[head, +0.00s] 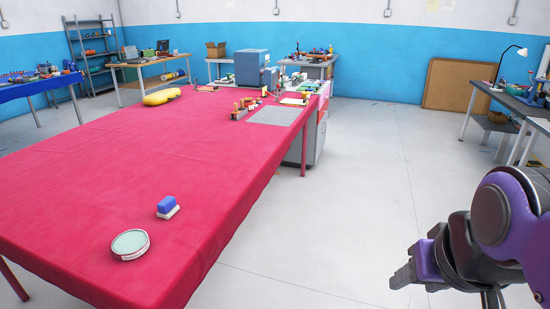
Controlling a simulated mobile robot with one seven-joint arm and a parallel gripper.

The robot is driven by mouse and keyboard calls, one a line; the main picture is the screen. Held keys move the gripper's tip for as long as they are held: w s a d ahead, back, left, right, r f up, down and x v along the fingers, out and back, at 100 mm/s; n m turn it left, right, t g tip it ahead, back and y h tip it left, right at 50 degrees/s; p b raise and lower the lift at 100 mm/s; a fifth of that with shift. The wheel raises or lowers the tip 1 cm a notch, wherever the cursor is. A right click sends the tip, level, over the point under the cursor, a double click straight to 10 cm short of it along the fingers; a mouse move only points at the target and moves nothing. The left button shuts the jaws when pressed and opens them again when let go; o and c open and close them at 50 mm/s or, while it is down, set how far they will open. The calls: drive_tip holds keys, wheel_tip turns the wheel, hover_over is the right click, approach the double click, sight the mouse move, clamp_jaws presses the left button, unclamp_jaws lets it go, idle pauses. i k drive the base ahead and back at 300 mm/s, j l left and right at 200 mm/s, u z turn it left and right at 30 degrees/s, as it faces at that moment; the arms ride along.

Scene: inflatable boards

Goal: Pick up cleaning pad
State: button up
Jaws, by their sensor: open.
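A small blue block with a white base (167,207), which looks like the cleaning pad, lies near the front right edge of the red-covered table (110,180). A round, pale green-topped disc with a white rim (130,244) lies just in front of it and to the left, apart from it. My gripper (404,277) is at the lower right, over the floor, well to the right of the table and the block. It is open and empty, with its fingers pointing left.
A yellow inflatable item (162,97), small tools and a grey mat (277,116) are at the table's far end. A blue machine (250,68) stands behind. A desk with a lamp (510,100) is at right. The floor between my gripper and the table is clear.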

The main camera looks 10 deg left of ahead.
sight(167, 208)
drive_tip(key=i+u, duration=0.2)
drive_tip(key=i, duration=0.35)
drive_tip(key=i+l+u, duration=0.2)
drive_tip(key=i, duration=0.35)
drive_tip(key=j, duration=0.1)
